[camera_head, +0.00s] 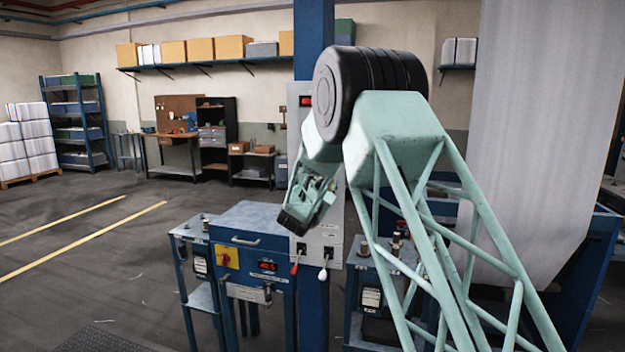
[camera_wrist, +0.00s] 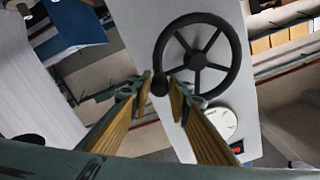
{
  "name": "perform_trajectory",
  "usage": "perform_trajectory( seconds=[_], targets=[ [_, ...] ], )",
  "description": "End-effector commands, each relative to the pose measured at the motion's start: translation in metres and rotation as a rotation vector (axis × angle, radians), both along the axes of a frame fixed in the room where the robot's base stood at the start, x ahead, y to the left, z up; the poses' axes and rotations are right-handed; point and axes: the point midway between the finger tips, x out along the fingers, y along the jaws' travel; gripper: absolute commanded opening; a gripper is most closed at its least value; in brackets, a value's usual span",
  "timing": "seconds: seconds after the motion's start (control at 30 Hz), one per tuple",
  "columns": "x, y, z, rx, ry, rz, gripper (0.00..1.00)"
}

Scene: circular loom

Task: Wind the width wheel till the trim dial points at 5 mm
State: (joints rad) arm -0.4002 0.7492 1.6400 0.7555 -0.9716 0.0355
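The width wheel (camera_wrist: 198,56) is a dark spoked handwheel on a pale grey panel (camera_wrist: 140,45), with a round black knob (camera_wrist: 159,85) at its lower left rim. My gripper (camera_wrist: 160,84) has its two tan-padded fingers apart, one each side of the knob in the picture. A narrow gap seems to show beside the knob; contact is unclear. The white round trim dial (camera_wrist: 220,122) sits below the wheel, partly behind the right finger; its pointer and marks are too small to read. In the head view my gripper (camera_head: 296,222) hangs before the panel, and the wheel is hidden.
A red switch (camera_wrist: 237,146) is near the dial. In the head view, a blue cabinet (camera_head: 253,222) with a red display stands below my gripper. Two levers (camera_head: 295,266) hang at the panel's foot. A blue post (camera_head: 314,30) rises behind my arm. Open floor lies left.

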Motion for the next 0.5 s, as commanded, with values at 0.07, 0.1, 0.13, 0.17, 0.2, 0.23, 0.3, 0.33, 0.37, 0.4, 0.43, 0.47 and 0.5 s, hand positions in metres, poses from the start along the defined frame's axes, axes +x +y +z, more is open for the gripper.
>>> perform_trajectory(
  seconds=[0.07, 0.1, 0.13, 0.17, 0.2, 0.23, 0.3, 0.33, 0.37, 0.4, 0.43, 0.47, 0.5],
  targets=[
    [0.0, 0.0004, 0.0011, 0.0, 0.0, 0.0, 0.25],
    [-0.0001, 0.0002, 0.0014, 0.0, 0.0, 0.0, 0.29],
    [-0.0001, 0.0002, 0.0015, 0.0, 0.0, 0.0, 0.32],
    [-0.0001, 0.0001, 0.0016, 0.0, -0.001, 0.0, 0.32],
    [0.0, 0.0001, 0.0017, 0.0, -0.001, 0.0, 0.32],
    [0.0, 0.0001, 0.0017, 0.0, -0.001, 0.0, 0.32],
    [0.0, -0.0001, 0.0017, 0.0, -0.001, 0.0, 0.32],
    [0.0, -0.0001, 0.0017, 0.0, -0.001, 0.0, 0.32],
    [0.0, -0.0001, 0.0017, 0.0, -0.001, 0.0, 0.32],
    [-0.0001, 0.0, 0.0017, 0.0, -0.001, 0.0, 0.32],
    [-0.0003, 0.0001, 0.0017, 0.0, -0.001, 0.0, 0.32],
    [-0.0007, 0.0002, 0.0017, 0.0, -0.001, 0.0, 0.32],
    [-0.0016, 0.0003, 0.0018, 0.0, -0.001, 0.0, 0.32]
  ],
)
